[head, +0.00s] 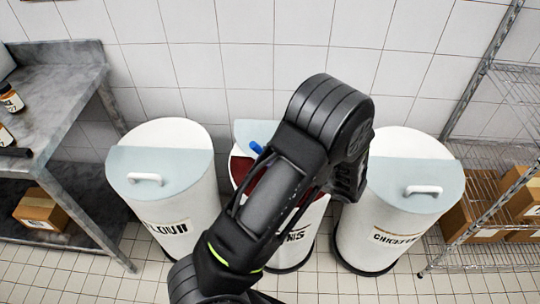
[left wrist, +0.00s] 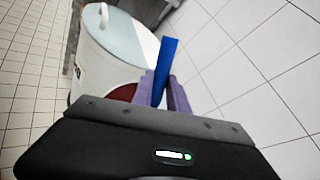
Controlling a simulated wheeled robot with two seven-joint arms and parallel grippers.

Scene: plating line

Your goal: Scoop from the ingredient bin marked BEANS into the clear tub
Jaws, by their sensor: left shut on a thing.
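The middle white bin (head: 318,222) has a label partly hidden by my arm, with "NS" readable. Its pale lid covers the back part, and dark red contents (head: 241,170) show in the front opening. A blue handle (head: 257,147) stands out at the bin's mouth, beside my arm. In the left wrist view, my left gripper (left wrist: 163,88) has its purple fingers shut on this blue handle (left wrist: 168,58). Dark red contents (left wrist: 124,92) show just beside the fingers. The handle's lower end is hidden. My right gripper and the clear tub are not in view.
A bin marked FLOUR (head: 180,205) stands left and another, seemingly CHICKPEAS (head: 375,225), stands right, both with lids on. A grey steel table (head: 70,75) is at left with jars. A wire rack (head: 500,150) with boxes is at right. A tiled wall is close behind.

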